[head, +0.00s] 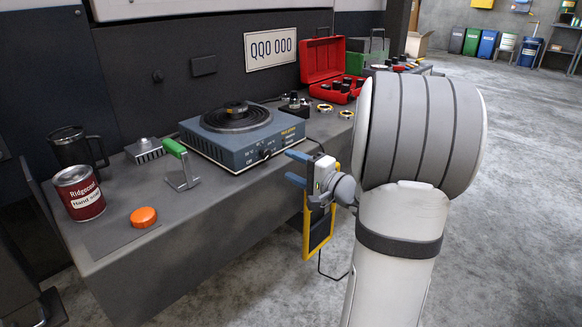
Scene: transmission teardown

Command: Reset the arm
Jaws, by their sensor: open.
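My arm rises from the bottom of the head view at right of centre, with its large grey-white joint in front of the floor. My gripper (297,168) is at the arm's left, near the front edge of the workbench (137,262). Its two blue fingers point left and stand apart, with nothing seen between them. The wrist is partly hidden behind the arm.
A blue hot plate (238,150) stands behind my gripper. A green-handled tool (183,168), an orange cap (143,217), a red can (79,193) and a black mug (76,150) are left. An open red case (323,68) is farther back. Floor at right is clear.

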